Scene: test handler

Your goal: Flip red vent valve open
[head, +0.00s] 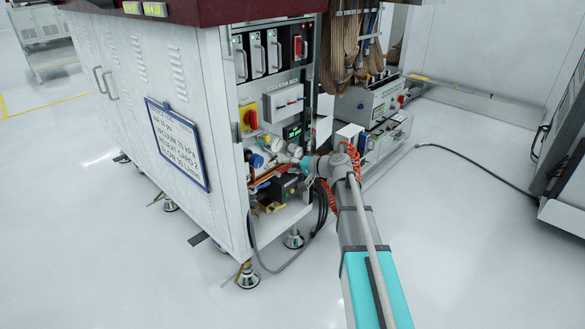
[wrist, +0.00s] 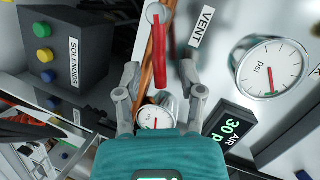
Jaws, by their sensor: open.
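The red vent valve handle (wrist: 161,42) is a slim red lever hanging from a round metal pivot, beside the VENT label (wrist: 202,27), at the top of the wrist view. My gripper (wrist: 160,72) is open, with one finger to each side of the lever's line. The lever's free end lies between the fingertips in the picture; I cannot tell the depth or any contact. In the head view my gripper (head: 297,161) is inside the open cabinet bay, among gauges and pipes. The vent handle cannot be made out clearly there.
A psi gauge (wrist: 270,70) and an AIR display (wrist: 229,124) are right of the fingers. A small gauge (wrist: 156,115) is between them. The SOLENOIDS box (wrist: 66,48) is left. Orange pipe runs behind the lever. The cabinet wall (head: 222,170) borders the bay.

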